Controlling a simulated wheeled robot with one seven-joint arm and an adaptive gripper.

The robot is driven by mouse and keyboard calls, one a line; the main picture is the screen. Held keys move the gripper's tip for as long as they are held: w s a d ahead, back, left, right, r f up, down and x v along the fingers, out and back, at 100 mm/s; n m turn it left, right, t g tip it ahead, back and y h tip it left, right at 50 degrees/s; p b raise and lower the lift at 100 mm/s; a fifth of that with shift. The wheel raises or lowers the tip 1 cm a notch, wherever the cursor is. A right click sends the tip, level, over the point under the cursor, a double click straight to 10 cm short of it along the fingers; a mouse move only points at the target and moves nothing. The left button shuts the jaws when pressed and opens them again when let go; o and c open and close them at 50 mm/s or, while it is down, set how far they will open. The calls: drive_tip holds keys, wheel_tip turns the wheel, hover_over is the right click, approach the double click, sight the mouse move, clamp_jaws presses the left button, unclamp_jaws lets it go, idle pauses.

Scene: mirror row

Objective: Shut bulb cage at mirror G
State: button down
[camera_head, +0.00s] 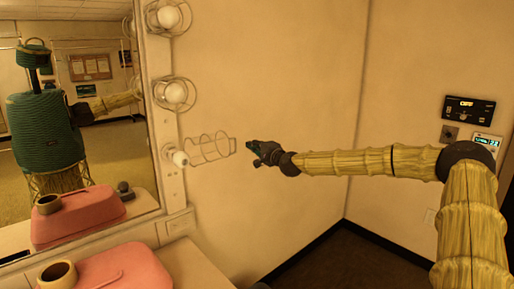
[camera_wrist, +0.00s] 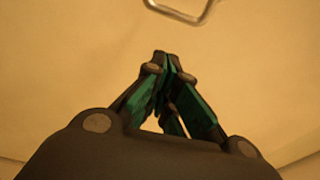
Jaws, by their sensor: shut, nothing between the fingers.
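The wire bulb cage (camera_head: 208,149) hangs open to the right of the lowest bulb (camera_head: 180,158) on the mirror's frame, sticking out sideways and leaving that bulb bare. No letter G is readable on the mirror (camera_head: 80,130). My gripper (camera_head: 254,151) is just to the right of the cage's free end, with a small apparent gap. In the wrist view my gripper's fingers (camera_wrist: 163,62) are shut and empty. A bent metal wire (camera_wrist: 183,16), apparently the cage's end, shows at the top edge beyond the fingertips.
Two caged bulbs (camera_head: 174,93) (camera_head: 168,17) sit above on the frame. A pink case (camera_head: 125,268) and a tape roll (camera_head: 58,274) are on the counter (camera_head: 190,262) below. A wall panel (camera_head: 471,110) is far right. The wall around my gripper is bare.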

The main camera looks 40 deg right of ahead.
drive_tip(key=shift+w+a+f+p, duration=0.1)
drive_tip(key=shift+w+a+p, duration=1.3)
drive_tip(key=shift+w+p, duration=0.4)
drive_tip(key=shift+s, duration=0.1)
